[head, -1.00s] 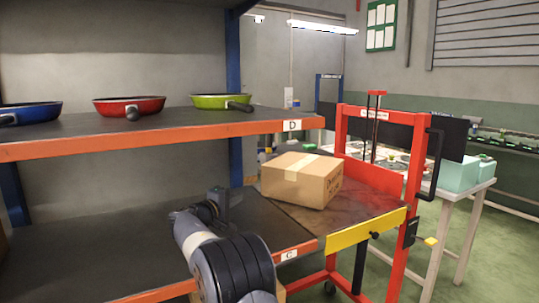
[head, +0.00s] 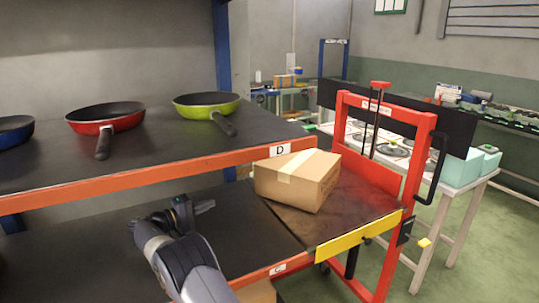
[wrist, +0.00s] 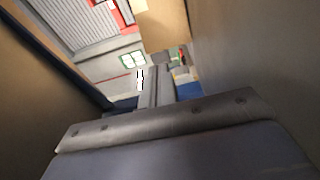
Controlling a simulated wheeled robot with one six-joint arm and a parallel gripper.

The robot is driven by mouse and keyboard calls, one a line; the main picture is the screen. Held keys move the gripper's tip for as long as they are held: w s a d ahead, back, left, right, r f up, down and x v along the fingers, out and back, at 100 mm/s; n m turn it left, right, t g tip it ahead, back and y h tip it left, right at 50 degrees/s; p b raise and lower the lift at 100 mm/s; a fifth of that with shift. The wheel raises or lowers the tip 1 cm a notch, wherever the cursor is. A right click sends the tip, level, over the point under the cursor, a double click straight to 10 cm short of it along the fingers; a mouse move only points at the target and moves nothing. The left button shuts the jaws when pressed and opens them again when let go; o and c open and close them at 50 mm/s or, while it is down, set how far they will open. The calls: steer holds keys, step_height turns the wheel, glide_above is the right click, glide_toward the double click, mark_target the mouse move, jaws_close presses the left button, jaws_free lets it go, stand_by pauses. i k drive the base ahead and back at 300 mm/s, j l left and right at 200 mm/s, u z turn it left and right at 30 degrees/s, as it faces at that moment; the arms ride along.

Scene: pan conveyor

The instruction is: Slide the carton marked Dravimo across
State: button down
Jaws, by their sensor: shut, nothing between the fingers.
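A brown cardboard carton (head: 296,181) with pale tape over its top sits upright on the dark bed of a red lift cart (head: 345,212), beside the end of the lower shelf. Dark print shows on its right face, too small to read as Dravimo. My gripper (head: 203,207) is over the lower shelf, left of the carton and apart from it. Its fingers are shut and empty. In the wrist view the shut fingers (wrist: 153,88) point ahead, and a tan surface, likely the carton (wrist: 165,25), shows at the top.
The lower shelf (head: 90,240), labelled C, is bare around my arm. The upper shelf (head: 180,148), labelled D, holds blue, red and green pans (head: 208,104) above. A yellow bar (head: 358,236) edges the cart's front. A blue post (head: 222,50) stands behind.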

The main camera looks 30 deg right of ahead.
mark_target(303, 180)
steer(key=i+l, duration=0.2)
steer(key=l, duration=0.15)
steer(key=i+l, duration=0.15)
steer(key=l, duration=0.2)
steer(key=i+l, duration=0.2)
steer(key=l, duration=0.1)
